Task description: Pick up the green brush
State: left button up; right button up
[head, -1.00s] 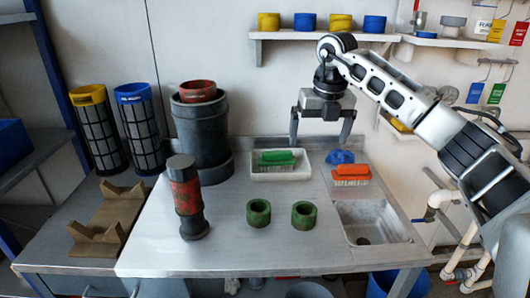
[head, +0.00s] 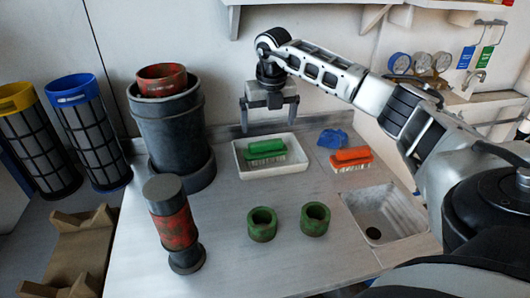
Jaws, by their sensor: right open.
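The green brush (head: 266,150) lies in a white tray (head: 298,169) at the back of the metal table, its pale bristles facing down. My right gripper (head: 268,128) is open and empty, fingers pointing down. In the picture it appears just above the brush, with its fingers to either side. I cannot tell the exact height between them. No finger hides the brush. My left gripper is not in view.
An orange brush (head: 352,156) and a blue cloth-like item (head: 333,138) lie right of the tray. Two green rings (head: 262,224) and a red-black cylinder (head: 173,225) stand in front. A dark bin (head: 172,135) stands left; a sink (head: 385,214) is right.

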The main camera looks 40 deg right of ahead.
aim_at(266, 142)
jog(key=shift+w+f, duration=0.2)
jog(key=shift+f, duration=0.95)
jog(key=shift+w+f, duration=0.15)
jog(key=shift+f, duration=0.95)
jog(key=shift+w+f, duration=0.2)
jog(key=shift+f, duration=0.95)
jog(key=c, duration=0.8)
